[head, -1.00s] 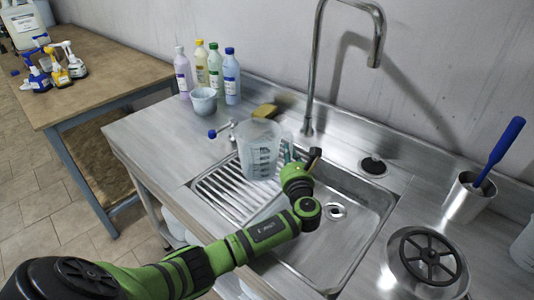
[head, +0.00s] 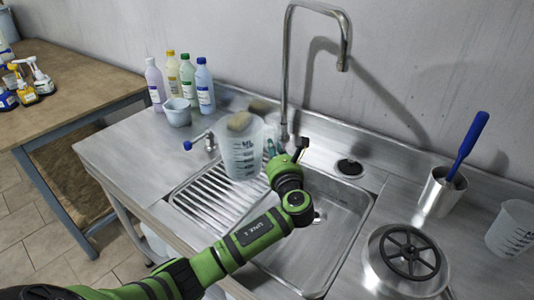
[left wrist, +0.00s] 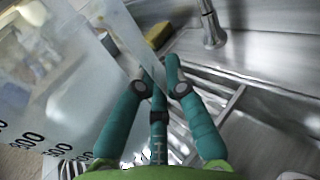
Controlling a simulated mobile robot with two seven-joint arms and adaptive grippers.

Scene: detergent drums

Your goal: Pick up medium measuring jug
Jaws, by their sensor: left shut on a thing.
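A translucent measuring jug with dark scale marks (head: 242,155) is upright over the ribbed drainer side of the sink. I cannot tell whether its base touches the ribs. My left gripper (head: 272,150) is at its right side and shut on it; the arm partly hides the fingers in the head view. In the left wrist view the teal fingers (left wrist: 165,75) meet at the jug's wall, and the blurred jug (left wrist: 60,90) fills the left side. A smaller pale jug (head: 177,113) stands by the bottles. Another jug (head: 512,230) is at the right edge. My right gripper is not in view.
A tall tap (head: 287,90) rises behind the sink basin (head: 325,235). A yellowish sponge (head: 240,122) shows at the held jug's rim. Several bottles (head: 187,80) stand at the back left. A steel cup with a blue brush (head: 440,192) and a round wheel-topped lid (head: 408,255) are right.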

